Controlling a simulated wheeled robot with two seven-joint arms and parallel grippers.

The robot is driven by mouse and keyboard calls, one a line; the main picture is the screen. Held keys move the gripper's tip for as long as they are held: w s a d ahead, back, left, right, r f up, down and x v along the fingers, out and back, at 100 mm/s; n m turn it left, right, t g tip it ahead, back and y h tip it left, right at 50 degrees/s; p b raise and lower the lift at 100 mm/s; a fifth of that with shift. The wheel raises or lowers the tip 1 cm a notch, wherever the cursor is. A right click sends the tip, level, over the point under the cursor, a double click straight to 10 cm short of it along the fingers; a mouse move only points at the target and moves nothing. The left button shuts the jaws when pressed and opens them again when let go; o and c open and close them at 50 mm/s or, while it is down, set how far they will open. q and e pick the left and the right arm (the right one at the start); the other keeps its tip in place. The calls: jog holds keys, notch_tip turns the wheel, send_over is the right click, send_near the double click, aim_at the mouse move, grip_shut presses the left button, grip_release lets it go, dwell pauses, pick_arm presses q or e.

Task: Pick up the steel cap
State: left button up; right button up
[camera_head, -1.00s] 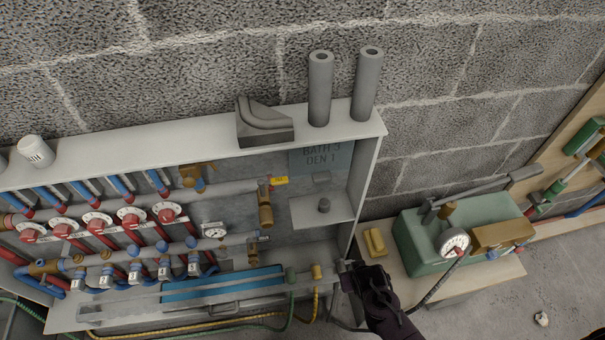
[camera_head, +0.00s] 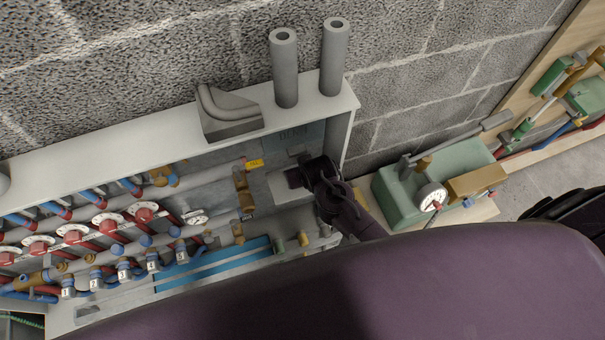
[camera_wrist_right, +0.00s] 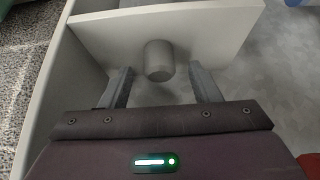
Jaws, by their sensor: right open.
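The steel cap (camera_wrist_right: 158,62) is a short grey cylinder on the small white shelf (camera_wrist_right: 205,22) inside the cabinet. In the right wrist view it sits between the tips of my open right gripper (camera_wrist_right: 161,72), with a gap to each finger. In the head view my right gripper (camera_head: 291,178) reaches in over the shelf (camera_head: 284,190) from the right, and the cap is hidden or too small to make out there. My left gripper is not in view.
The cabinet's side wall (camera_head: 341,140) stands close to my right gripper. Valves and pipes (camera_head: 110,222) fill the cabinet's left part. Two grey tubes (camera_head: 285,70) and a grey block (camera_head: 228,112) stand on its top. A green device with a gauge (camera_head: 431,196) is at the right.

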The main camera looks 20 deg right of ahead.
jog(key=shift+w+f, duration=0.25)
jog(key=shift+f, duration=0.3)
jog(key=c, duration=1)
jog(key=shift+c, duration=0.2)
jog(key=shift+r, duration=0.15)
